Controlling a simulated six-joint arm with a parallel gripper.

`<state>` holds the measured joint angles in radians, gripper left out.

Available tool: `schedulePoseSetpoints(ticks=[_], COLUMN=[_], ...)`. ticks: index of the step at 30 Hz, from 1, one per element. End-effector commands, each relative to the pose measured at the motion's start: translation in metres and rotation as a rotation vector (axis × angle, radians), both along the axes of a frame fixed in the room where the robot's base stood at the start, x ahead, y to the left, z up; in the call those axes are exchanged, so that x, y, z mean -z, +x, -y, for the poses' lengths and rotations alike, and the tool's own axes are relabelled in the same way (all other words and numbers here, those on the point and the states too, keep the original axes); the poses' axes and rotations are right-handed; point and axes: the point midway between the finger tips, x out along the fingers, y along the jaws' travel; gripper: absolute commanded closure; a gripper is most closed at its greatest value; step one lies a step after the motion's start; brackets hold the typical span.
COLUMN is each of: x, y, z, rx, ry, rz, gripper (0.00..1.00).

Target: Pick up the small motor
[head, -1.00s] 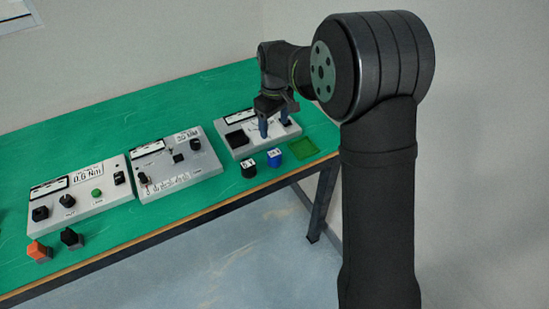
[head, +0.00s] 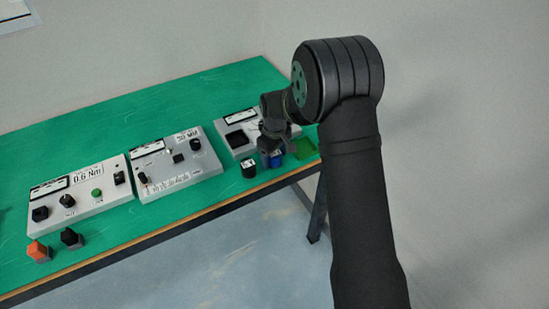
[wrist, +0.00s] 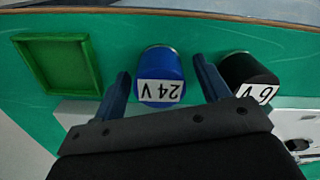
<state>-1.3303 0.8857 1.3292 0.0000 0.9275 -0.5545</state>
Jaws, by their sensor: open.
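Two short cylinders stand side by side near the table's front edge and look like motors; which one is the small motor I cannot tell for sure. One is blue with a "24 V" label (wrist: 160,72), partly hidden by my gripper in the head view (head: 276,162). The other is black with a "6 V" label (head: 248,168), to its left in the head view, and it also shows in the wrist view (wrist: 248,72). My gripper (wrist: 161,76) is open, with one finger on either side of the blue cylinder; contact is not visible.
A shallow green tray (wrist: 60,64) lies beside the blue cylinder. A grey test panel (head: 230,121) is just behind. Two more panels (head: 182,170) (head: 80,200), an orange block (head: 38,251) and a black block (head: 71,238) are to the left.

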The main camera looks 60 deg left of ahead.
Motion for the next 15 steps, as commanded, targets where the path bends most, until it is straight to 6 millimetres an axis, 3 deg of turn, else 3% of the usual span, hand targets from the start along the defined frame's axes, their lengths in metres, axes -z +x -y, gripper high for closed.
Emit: schedulePoseSetpoints(ticks=[8,15], x=[0.0059,0.0058], y=[0.0,-0.0001], z=[-0.0001,-0.0002], rx=[0.0,0.0], ry=[0.001,0.001], rz=[0.001,0.001], gripper=[0.33,0.8])
